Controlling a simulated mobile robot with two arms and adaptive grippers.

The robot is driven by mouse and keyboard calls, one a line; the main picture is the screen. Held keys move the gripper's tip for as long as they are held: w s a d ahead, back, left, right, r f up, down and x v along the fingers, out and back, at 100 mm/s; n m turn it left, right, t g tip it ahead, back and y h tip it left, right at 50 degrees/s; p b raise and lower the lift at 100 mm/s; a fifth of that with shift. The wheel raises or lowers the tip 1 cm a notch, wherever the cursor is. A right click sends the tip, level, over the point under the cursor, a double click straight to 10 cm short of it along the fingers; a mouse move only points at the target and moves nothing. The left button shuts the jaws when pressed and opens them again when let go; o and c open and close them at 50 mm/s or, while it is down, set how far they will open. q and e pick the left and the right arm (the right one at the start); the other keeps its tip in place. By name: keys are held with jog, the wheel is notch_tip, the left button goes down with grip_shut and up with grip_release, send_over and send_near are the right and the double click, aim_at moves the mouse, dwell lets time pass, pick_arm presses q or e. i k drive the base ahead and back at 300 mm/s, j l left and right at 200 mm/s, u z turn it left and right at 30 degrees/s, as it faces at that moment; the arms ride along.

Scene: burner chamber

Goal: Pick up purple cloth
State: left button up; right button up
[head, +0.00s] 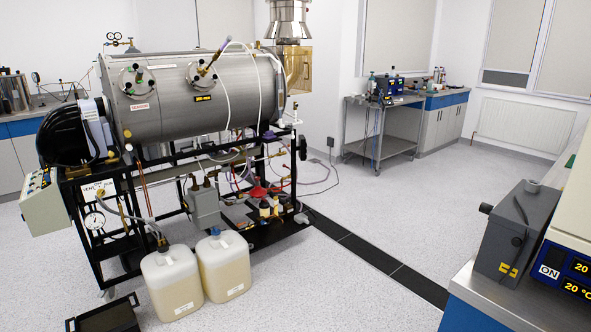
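I cannot clearly make out a purple cloth in the head view. A small dark purplish patch (269,135) shows on the black frame under the right end of the steel burner chamber, but it is too small to tell what it is. Neither of my grippers is in view.
The steel burner chamber (205,95) stands on a black frame at left, with two cream canisters (172,284) and a black tray (104,318) before it. A grey trolley (384,147) stands at the back. A blue-edged bench (500,300) is at lower right. The middle floor is clear.

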aim_at(268, 135)
jog(key=i+u, duration=0.1)
jog(key=i, duration=0.55)
jog(key=i+l, duration=0.15)
jog(key=i, duration=0.45)
jog(key=i+u, duration=0.15)
jog(key=i, duration=0.5)
jog(key=i+l+u, duration=0.1)
jog(key=i+l, duration=0.15)
jog(key=i, duration=0.4)
jog(key=i+l+u, duration=0.1)
jog(key=i+l, duration=0.35)
jog(key=i+l+u, duration=0.1)
jog(key=i+l, duration=0.35)
jog(key=l, duration=0.2)
jog(key=i+l+u, duration=0.1)
jog(key=i+l, duration=0.3)
jog(key=l, duration=0.2)
